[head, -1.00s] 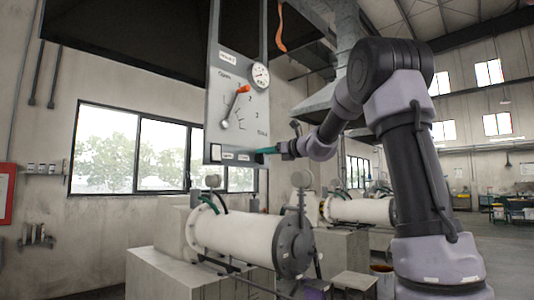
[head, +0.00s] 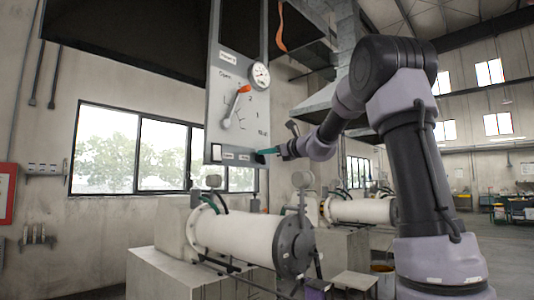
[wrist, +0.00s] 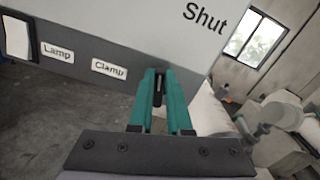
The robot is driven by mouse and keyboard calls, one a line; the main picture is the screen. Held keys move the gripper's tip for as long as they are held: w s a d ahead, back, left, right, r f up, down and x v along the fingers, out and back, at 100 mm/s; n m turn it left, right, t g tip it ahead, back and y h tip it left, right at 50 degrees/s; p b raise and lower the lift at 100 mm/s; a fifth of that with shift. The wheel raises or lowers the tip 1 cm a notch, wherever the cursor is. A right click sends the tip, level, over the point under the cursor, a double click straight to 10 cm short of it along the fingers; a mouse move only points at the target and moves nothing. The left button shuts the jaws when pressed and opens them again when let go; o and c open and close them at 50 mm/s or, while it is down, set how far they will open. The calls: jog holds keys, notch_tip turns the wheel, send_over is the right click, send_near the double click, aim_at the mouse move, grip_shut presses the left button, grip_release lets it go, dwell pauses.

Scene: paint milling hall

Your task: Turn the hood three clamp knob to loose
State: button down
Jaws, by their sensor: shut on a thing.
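The grey hood panel (head: 215,110) hangs in front of the window, with its name label too small to read for certain. The dark clamp knob (head: 259,157) is at its lower right corner, beside the small label reading "Clamp" in the wrist view (wrist: 109,69). My gripper (head: 270,151) reaches it from the right. In the wrist view, its teal fingers (wrist: 161,98) are shut on the dark knob (wrist: 158,86), which they mostly hide. I cannot tell the knob's angle.
A lever with an orange grip (head: 242,90) and a round gauge (head: 260,75) are above on the panel. A pale square lamp (head: 216,152) is at its lower left. A white mill drum (head: 240,233) stands below the panel.

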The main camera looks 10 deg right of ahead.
jog(key=n, duration=0.4)
jog(key=f+n, duration=0.1)
jog(key=n, duration=0.3)
jog(key=s+a+n, duration=0.1)
jog(key=n, duration=0.2)
jog(key=shift+a+f+n, duration=0.1)
jog(key=shift+f+n, duration=0.2)
jog(key=shift+n, duration=0.1)
jog(key=shift+f+n, duration=0.15)
jog(key=shift+n, duration=0.6)
jog(key=shift+f+n, duration=0.15)
jog(key=shift+n, duration=0.6)
jog(key=c, duration=0.9)
grip_release()
jog(key=shift+o, duration=0.2)
